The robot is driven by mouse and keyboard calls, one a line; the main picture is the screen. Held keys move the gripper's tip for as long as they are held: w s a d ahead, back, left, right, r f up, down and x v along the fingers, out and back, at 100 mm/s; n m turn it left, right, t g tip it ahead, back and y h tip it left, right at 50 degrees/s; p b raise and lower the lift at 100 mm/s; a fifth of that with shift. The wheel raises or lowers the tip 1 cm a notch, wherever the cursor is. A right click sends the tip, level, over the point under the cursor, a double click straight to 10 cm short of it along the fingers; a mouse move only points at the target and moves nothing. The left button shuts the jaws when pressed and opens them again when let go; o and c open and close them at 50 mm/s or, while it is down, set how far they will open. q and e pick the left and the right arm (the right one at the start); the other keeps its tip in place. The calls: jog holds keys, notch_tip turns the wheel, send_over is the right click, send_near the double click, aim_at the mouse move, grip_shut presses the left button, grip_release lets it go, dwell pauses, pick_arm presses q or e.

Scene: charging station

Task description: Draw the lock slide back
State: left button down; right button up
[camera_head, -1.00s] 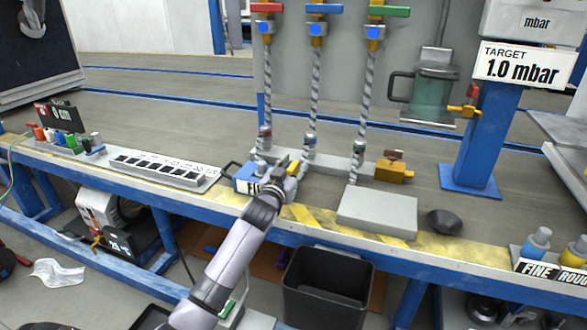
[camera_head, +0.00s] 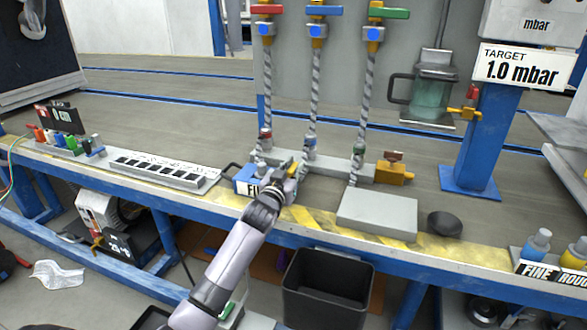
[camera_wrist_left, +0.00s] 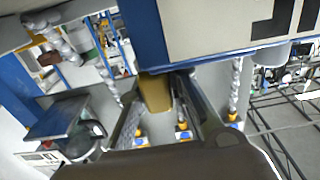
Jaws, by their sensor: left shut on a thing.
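In the left wrist view the box's blue and white side (camera_wrist_left: 146,35) fills the top. A yellow-brown block (camera_wrist_left: 155,92), which looks like the lock slide, sits between the dark fingers of my left gripper (camera_wrist_left: 158,100). The gripper is shut on it; the contact itself is hard to see. My right gripper is out of view.
Twisted hoses (camera_head: 314,95) hang close behind the gripper. A grey flat block (camera_head: 378,214) and a black round piece (camera_head: 444,223) lie to the right. A grey slotted tray (camera_head: 165,170) lies left. A black bin (camera_head: 328,285) stands below the bench edge.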

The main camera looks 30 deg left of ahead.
pick_arm(q)
jog(key=shift+w+d+p, duration=0.25)
jog(key=shift+d+p, duration=0.4)
jog(key=shift+d, duration=0.55)
jog(key=shift+w+d, duration=0.1)
jog(key=shift+d, duration=0.35)
jog(key=c, duration=1.5)
grip_release()
jog(key=v, duration=1.2)
jog(key=shift+f, duration=0.1)
